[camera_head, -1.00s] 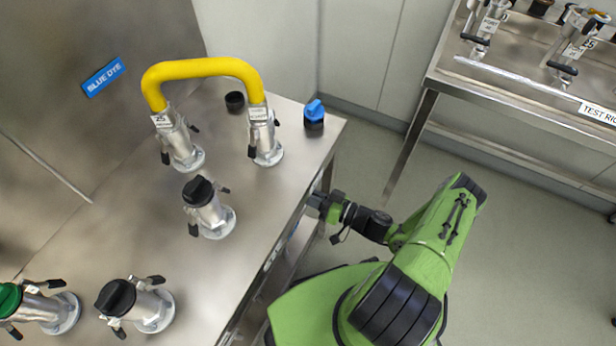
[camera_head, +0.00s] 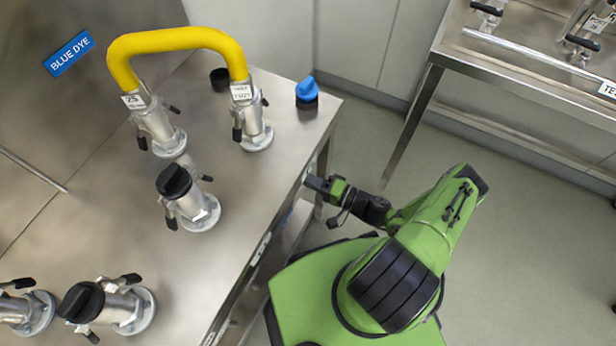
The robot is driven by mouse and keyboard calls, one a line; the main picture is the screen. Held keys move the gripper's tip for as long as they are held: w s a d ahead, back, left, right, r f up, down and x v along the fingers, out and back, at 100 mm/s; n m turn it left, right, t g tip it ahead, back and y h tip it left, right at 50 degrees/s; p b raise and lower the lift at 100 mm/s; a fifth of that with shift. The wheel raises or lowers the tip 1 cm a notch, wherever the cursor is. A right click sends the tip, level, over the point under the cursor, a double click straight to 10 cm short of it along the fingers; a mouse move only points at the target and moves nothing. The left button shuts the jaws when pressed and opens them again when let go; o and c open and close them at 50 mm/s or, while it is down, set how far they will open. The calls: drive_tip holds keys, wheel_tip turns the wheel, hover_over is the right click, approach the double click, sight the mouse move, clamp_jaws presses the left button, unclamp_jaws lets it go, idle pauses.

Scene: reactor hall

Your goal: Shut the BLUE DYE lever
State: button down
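The blue BLUE DYE sign (camera_head: 68,54) is on the steel back panel at upper left. Below and right of it, a yellow hose (camera_head: 176,40) bridges two metal couplings, a left one (camera_head: 156,130) and a right one (camera_head: 253,126). Each has small black-handled levers at its sides; I cannot tell which is the BLUE DYE lever or whether it is shut. My gripper (camera_head: 312,182) is at the bench's right edge, apart from the couplings and touching none of them. Its fingers are too small to tell open from shut.
Black-capped couplings stand in the bench middle (camera_head: 190,198) and lower left (camera_head: 112,304). A blue-topped cap (camera_head: 307,92) and a black cap (camera_head: 220,78) sit near the back. Another steel bench (camera_head: 480,70) is at upper right. Grey floor (camera_head: 440,140) lies between the benches.

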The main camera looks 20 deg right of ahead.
drive_tip(key=shift+f+m, duration=0.7)
drive_tip(key=c, duration=1)
unclamp_jaws()
drive_tip(key=shift+c, duration=0.2)
drive_tip(key=p+v, duration=0.1)
drive_tip(key=v, duration=1.5)
drive_tip(key=shift+r, duration=0.1)
